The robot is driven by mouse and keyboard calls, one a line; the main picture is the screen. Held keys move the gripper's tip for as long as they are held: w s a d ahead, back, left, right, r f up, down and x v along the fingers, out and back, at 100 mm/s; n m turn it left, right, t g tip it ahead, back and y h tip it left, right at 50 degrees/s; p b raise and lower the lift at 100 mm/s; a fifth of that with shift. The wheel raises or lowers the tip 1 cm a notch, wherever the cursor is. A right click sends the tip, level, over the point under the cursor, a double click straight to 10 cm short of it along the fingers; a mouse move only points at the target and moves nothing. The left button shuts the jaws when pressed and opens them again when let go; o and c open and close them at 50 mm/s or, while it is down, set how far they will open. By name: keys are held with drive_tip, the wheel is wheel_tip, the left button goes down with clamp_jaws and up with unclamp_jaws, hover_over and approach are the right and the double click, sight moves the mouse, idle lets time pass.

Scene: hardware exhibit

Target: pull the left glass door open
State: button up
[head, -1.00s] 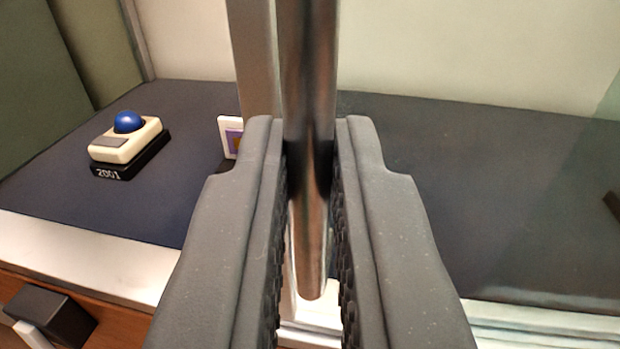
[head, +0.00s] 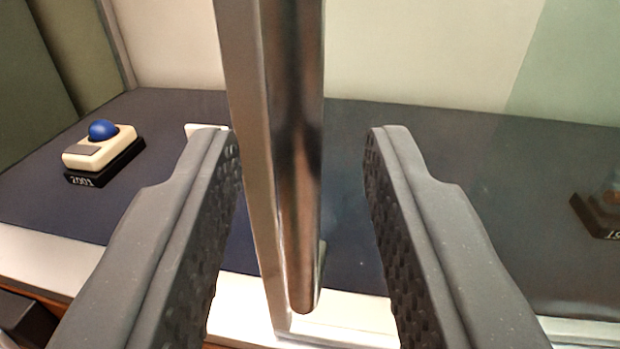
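A dark, shiny vertical handle bar (head: 297,180) runs down the middle of the head view beside a silver upright door frame (head: 243,120). Its rounded lower end is visible, but its top is out of view. My gripper (head: 303,140) is open, with one textured black finger on each side of the bar. Visible gaps separate both fingers from the bar, and the left finger overlaps part of the frame in the picture. Glass is hard to make out, so I cannot tell how far the door stands open.
A cream trackball with a blue ball (head: 100,145) sits on a black "2001" stand at left. Another dark-based exhibit (head: 602,210) shows dimly at right. Both are on the dark case floor (head: 470,210), behind a pale front ledge (head: 40,258).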

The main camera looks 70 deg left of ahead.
drive_tip(key=shift+d, duration=0.1)
drive_tip(key=v, duration=1.3)
drive_tip(key=shift+d+p, duration=0.35)
drive_tip(key=shift+p, duration=0.1)
